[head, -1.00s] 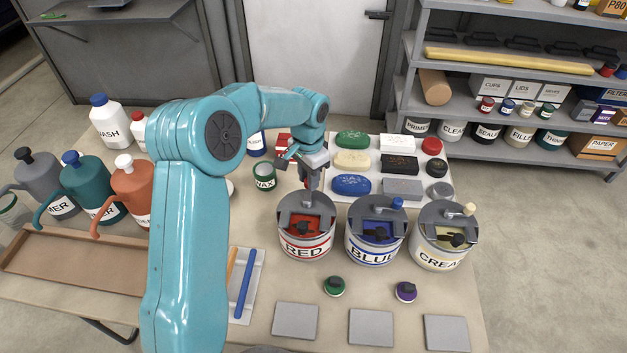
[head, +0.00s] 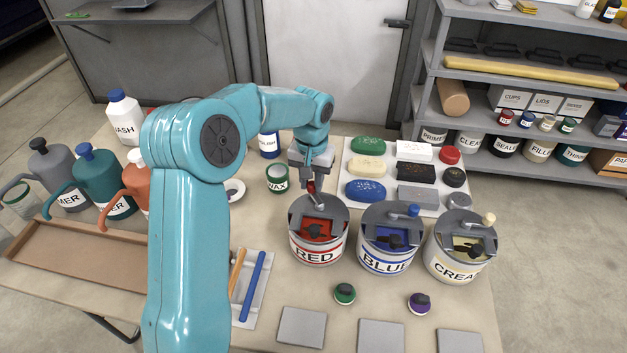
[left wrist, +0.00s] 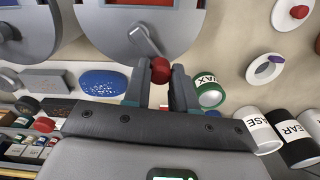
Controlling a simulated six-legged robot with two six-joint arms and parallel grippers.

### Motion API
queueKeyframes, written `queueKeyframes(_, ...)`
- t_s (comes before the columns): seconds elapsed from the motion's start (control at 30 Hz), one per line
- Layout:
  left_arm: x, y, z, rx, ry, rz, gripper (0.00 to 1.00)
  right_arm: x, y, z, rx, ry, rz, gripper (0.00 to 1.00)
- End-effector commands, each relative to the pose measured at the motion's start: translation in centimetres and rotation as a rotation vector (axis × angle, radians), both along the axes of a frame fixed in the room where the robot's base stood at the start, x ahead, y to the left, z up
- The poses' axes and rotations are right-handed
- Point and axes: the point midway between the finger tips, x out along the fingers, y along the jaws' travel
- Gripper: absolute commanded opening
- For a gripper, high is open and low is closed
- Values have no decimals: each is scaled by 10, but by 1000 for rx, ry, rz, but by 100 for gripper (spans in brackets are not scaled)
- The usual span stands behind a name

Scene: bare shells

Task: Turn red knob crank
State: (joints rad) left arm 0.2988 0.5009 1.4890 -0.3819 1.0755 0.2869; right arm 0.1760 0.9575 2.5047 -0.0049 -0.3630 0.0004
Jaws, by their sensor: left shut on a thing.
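The RED can (head: 308,251) stands on the table with a grey half-lid and a crank on it. The crank's red knob (head: 311,187) is at the can's back edge. My left gripper (head: 314,180) reaches down over it from behind and is shut on the red knob. In the left wrist view the red knob (left wrist: 160,69) sits between the two fingertips, with the grey crank arm (left wrist: 145,41) running from it onto the lid. The finger contacts are partly hidden in the head view. My right gripper is not in view.
The BLUE can (head: 385,262) and the CREAM can (head: 455,266) stand close on the right, with their own crank knobs. The green WAX tin (head: 277,178) is close to the left of the gripper. Colored blocks lie on a white sheet (head: 436,206) behind.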

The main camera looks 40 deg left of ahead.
Motion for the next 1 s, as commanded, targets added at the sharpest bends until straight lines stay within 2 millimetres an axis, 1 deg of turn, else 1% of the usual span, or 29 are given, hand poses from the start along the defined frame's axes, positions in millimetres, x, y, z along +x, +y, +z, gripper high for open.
queueKeyframes(0.47, -2, 0, -1, -2, 6, 12, 0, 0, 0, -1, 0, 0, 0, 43)
queueKeyframes(0.5, -2, 0, -1, -2, 6, 12, 33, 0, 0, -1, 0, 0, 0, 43)
queueKeyframes(0.57, -2, 0, -1, -2, 6, 12, 52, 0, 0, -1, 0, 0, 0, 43)
queueKeyframes(0.87, -1, 0, 0, -1, 2, 12, 52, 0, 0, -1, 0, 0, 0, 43)
queueKeyframes(0.97, 0, 0, 8, 1, -2, 13, 52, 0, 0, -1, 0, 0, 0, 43)
queueKeyframes(1.0, 0, 0, 14, 1, -2, 13, 52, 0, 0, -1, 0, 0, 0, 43)
